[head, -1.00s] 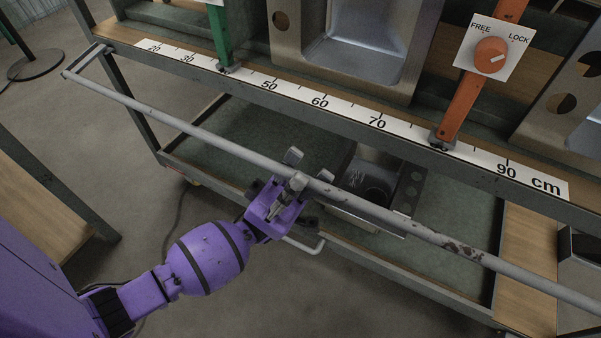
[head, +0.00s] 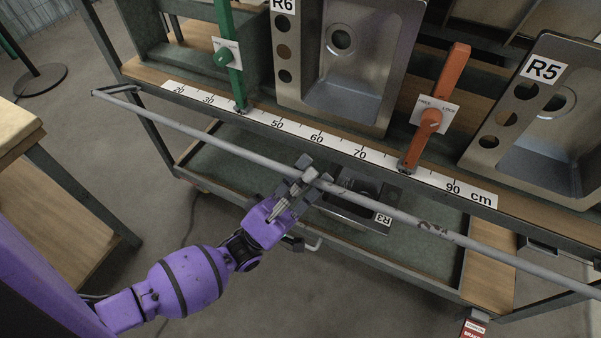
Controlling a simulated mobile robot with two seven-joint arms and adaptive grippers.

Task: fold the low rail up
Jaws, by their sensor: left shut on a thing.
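The low rail (head: 208,135) is a long grey bar in front of the rack. It runs from its left end, near the rack's front-left corner, down across the picture to the right edge. My left gripper (head: 309,180) is shut on the rail near mid-picture, its dark fingers around the bar. The rail shows in front of and slightly below the rack's front edge, apart from it. Its right end is outside the view. My right gripper is not in view.
A ruler strip (head: 328,141) lies along the rack's front edge. Sinks R6 (head: 335,100) and R5 (head: 540,145) stand above, and sink R3 (head: 352,212) lies on the lower shelf. A wooden table (head: 45,195) is at left.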

